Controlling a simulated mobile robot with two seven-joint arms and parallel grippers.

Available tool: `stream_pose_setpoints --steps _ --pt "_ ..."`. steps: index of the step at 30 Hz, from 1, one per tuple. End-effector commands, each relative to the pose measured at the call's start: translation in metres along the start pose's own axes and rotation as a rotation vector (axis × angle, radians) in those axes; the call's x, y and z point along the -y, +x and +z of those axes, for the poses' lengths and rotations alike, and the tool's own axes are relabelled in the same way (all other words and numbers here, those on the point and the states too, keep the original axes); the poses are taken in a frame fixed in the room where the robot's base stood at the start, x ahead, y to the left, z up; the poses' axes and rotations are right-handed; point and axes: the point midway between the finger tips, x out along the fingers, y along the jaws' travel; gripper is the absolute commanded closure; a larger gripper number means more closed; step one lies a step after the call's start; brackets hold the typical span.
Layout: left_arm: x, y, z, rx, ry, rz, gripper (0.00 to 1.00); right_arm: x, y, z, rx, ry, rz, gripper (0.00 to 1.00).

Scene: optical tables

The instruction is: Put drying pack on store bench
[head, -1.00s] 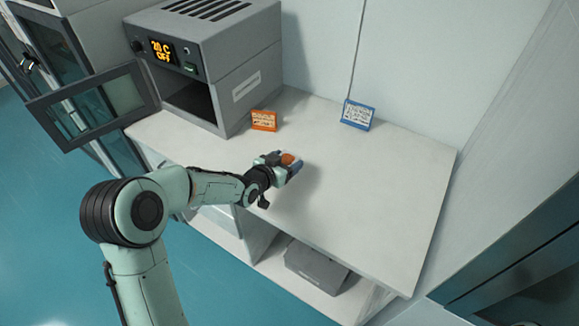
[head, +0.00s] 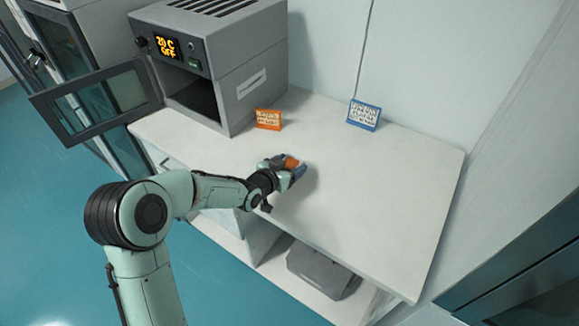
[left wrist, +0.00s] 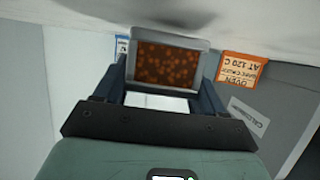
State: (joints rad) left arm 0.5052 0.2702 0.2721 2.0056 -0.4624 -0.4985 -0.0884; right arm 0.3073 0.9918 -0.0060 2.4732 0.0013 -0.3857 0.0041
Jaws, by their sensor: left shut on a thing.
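The drying pack shows in the left wrist view as a pale-framed packet with orange-brown beads (left wrist: 167,64), held between the two fingers of my left gripper (left wrist: 168,82). In the head view my left gripper (head: 294,170) is shut on the pack (head: 291,162), over the middle of the white bench (head: 370,190). Only a small orange part of the pack shows there. I cannot tell whether the pack touches the bench top. My right gripper is in neither view.
A grey oven (head: 215,60) with its door (head: 100,105) open stands at the bench's left end, its display reading 20 C OFF. An orange sign (head: 268,120) and a blue sign (head: 363,115) stand at the back. The bench's right half is clear. A grey object (head: 322,272) lies below.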

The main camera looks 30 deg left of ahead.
Motion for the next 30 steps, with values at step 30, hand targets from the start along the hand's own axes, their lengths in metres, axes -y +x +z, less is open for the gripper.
stream_pose_setpoints --steps 30 --pt "0.0 -0.093 -0.006 0.014 -0.004 -0.001 0.05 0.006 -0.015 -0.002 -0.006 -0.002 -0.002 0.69"
